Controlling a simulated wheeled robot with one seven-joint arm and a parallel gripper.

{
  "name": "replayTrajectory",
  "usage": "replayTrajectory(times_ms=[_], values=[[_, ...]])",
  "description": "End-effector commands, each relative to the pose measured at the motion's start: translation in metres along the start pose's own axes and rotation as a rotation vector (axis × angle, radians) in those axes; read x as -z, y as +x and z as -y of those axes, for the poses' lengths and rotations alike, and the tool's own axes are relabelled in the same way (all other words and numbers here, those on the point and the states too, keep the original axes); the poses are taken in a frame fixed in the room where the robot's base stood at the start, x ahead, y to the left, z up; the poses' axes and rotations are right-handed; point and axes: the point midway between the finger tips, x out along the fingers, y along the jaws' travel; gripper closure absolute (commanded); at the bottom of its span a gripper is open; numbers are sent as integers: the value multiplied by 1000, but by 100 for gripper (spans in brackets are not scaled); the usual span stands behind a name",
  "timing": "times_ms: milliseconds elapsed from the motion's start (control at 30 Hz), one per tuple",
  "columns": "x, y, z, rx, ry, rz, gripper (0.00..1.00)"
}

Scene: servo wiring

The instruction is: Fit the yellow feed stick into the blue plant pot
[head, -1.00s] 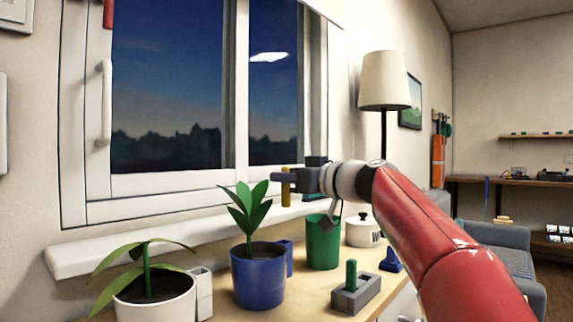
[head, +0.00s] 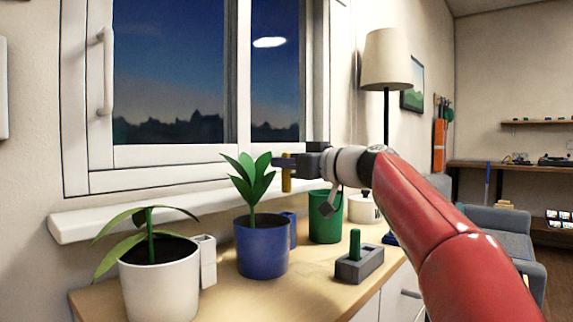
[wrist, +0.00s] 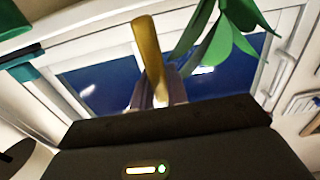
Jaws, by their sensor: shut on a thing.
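The yellow feed stick (head: 287,184) hangs upright from my gripper (head: 284,162), which is shut on it. In the wrist view the stick (wrist: 148,45) stands out from between the fingertips (wrist: 158,95). The blue plant pot (head: 262,250) stands on the wooden top, holding a leafy green plant (head: 251,183). A small blue square sleeve (head: 290,230) is on the pot's right side. The stick is above and apart from the pot, near the sleeve's line in the head view. I cannot tell the depth between them.
A white pot (head: 160,288) with a drooping plant and a white sleeve (head: 208,262) stands at left. A green pot (head: 325,222) is behind. A grey block (head: 360,266) holds a green stick (head: 354,243). The window sill (head: 150,216) runs along the back.

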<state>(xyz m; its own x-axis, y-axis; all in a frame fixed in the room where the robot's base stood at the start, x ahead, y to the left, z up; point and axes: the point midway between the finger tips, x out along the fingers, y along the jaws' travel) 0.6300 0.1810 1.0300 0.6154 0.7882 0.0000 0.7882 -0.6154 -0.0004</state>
Motion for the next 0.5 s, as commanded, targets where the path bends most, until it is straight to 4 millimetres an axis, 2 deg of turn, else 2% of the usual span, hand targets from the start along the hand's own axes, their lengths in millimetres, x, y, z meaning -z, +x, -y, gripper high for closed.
replayTrajectory(times_ms=[33,200,500], values=[[-10,0,0,0,0,0,100],[-25,0,0,0,-1,0,100],[-34,0,0,0,-1,0,100]])
